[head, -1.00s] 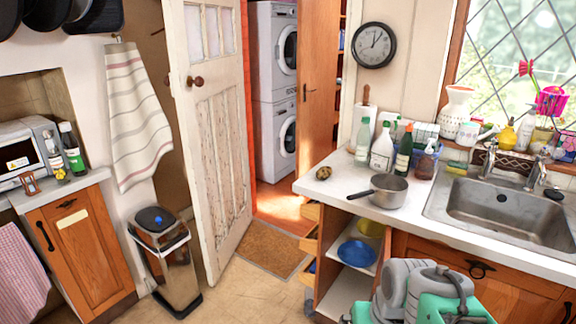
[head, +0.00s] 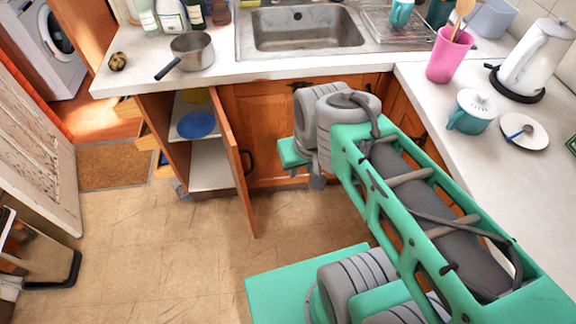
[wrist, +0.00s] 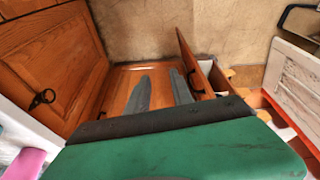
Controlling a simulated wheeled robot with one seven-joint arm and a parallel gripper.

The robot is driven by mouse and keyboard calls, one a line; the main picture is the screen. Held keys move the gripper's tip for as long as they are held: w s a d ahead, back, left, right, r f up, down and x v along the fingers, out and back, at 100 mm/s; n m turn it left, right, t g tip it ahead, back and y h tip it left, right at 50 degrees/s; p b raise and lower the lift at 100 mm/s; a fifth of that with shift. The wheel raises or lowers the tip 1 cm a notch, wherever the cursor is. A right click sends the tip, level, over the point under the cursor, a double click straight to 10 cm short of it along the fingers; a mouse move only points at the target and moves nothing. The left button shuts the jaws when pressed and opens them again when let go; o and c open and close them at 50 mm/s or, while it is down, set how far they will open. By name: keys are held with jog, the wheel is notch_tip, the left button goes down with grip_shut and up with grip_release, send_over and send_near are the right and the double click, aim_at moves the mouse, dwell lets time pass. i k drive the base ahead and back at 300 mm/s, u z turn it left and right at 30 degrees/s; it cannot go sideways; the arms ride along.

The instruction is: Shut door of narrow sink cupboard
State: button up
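The narrow sink cupboard (head: 178,155) stands open under the left end of the counter. Its wooden door (head: 236,165) swings out into the room and has a dark handle. In the head view my fingers are hidden, with my arm right of the door.
A closed cupboard door with a ring handle (wrist: 42,97) is beside my gripper. Above are the counter, a saucepan (head: 192,52) and the sink (head: 305,30). The floor (head: 190,235) in front is clear.

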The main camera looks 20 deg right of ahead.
aim_at(242, 173)
jog(key=z, duration=0.2)
jog(key=k, duration=0.65)
jog(key=u, duration=1.05)
jog(key=i, duration=1)
